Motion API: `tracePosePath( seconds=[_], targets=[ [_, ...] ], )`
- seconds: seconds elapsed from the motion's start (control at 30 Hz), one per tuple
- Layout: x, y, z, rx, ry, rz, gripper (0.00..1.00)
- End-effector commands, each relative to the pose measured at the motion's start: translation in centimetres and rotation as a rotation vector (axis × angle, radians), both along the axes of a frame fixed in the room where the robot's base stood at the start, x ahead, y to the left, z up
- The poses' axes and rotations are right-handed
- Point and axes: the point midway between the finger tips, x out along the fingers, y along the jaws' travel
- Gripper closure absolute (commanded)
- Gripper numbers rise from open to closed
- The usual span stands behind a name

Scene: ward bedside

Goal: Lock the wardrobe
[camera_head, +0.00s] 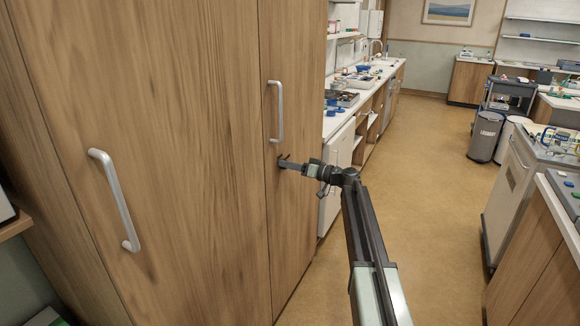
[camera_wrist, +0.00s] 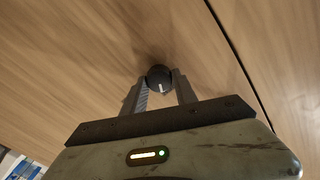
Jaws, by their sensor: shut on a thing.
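The wardrobe (camera_head: 175,130) is tall, with wood-grain doors that look closed, and fills the left of the head view. It has two pale bar handles, one on the left door (camera_head: 115,200) and one on the narrower right door (camera_head: 275,111). My gripper (camera_head: 284,163) reaches the right door just below its handle. In the wrist view my gripper's fingers are shut on a small round dark knob (camera_wrist: 160,78) with a light mark on its face. The wardrobe door (camera_wrist: 90,50) lies behind it, with a dark seam to the right. In the head view the knob is mostly hidden by the fingers.
A long counter (camera_head: 372,75) with trays and supplies runs beyond the wardrobe. A cabinet (camera_head: 515,185) and a grey bin (camera_head: 485,136) stand on the right. The floor (camera_head: 425,150) between them is clear. A shelf edge (camera_head: 14,226) shows at far left.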

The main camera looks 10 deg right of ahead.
Motion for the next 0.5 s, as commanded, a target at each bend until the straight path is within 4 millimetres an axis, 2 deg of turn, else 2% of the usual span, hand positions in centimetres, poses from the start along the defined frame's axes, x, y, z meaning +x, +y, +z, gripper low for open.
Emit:
tracePosePath(
  seconds=[0.5],
  targets=[
    [-0.02,0.07,-0.20,0.285,0.396,0.005,1.00]
  ],
)
